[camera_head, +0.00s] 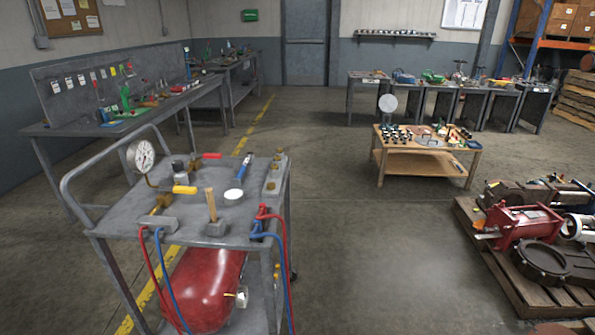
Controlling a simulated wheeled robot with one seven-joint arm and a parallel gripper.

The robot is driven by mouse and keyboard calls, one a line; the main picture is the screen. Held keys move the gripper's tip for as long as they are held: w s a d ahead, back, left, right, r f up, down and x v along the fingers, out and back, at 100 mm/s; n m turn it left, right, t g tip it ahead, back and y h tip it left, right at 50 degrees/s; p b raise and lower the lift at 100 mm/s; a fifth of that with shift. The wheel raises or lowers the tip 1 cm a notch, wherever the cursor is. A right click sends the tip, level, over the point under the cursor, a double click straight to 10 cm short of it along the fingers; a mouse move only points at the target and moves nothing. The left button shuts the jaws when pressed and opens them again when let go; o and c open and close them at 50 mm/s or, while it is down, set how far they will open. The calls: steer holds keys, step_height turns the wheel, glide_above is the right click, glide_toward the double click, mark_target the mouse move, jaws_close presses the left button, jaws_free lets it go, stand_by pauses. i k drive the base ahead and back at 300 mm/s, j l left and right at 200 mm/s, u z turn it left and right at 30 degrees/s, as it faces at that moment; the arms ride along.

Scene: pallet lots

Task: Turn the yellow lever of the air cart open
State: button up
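The air cart (120,208) stands at the left front, a grey metal trolley with a red tank (205,285) on its lower shelf. A short yellow lever (184,190) lies roughly flat on the cart top, left of centre, in front of a grey cylindrical fitting (180,170). Whether its valve is open or shut I cannot tell. A red lever (211,156) is further back on the same top. A white-faced pressure gauge (141,155) stands at the cart's left rear. My gripper is not in view.
Red (284,265) and blue hoses hang from the cart's front. A wooden-handled part (211,204) stands upright near the yellow lever. A pallet with machine parts (490,255) lies at right. Open floor (375,260) lies between cart and pallet.

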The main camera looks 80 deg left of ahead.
mark_target(183, 190)
steer(key=u, duration=3.15)
steer(key=i, duration=0.95)
